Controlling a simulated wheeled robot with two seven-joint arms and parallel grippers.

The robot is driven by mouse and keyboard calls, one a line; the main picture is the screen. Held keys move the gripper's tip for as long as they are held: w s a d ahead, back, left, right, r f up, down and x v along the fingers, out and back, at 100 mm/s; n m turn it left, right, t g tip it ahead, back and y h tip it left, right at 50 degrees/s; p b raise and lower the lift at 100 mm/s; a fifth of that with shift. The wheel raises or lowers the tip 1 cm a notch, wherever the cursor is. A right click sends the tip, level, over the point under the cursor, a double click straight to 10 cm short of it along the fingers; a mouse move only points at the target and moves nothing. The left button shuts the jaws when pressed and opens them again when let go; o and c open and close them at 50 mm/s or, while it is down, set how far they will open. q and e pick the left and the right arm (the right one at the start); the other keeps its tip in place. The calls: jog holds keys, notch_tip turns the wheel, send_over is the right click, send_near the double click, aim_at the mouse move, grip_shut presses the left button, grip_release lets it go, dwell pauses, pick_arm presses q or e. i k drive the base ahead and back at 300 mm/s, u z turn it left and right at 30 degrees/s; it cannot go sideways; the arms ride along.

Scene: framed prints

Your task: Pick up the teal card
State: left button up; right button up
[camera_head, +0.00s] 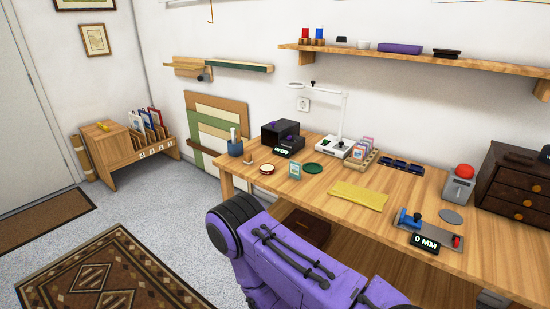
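A small upright card with a teal-green border (295,171) stands near the front edge of the wooden table (330,187), left of the middle. It is too small to read. A wooden rack (373,158) farther back on the table holds several small cards (364,146) in pink and pale green tones. I cannot tell for sure which of these the teal card is. A purple arm of mine crosses the bottom middle, in front of the table. Neither of my grippers is in view.
A shelf (420,59) hangs above.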

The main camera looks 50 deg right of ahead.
aim_at(294, 170)
jog(key=z, duration=0.25)
jog(key=i, duration=1)
jog(key=z, duration=1.35)
jog(key=i, duration=0.8)
jog(key=z, duration=0.9)
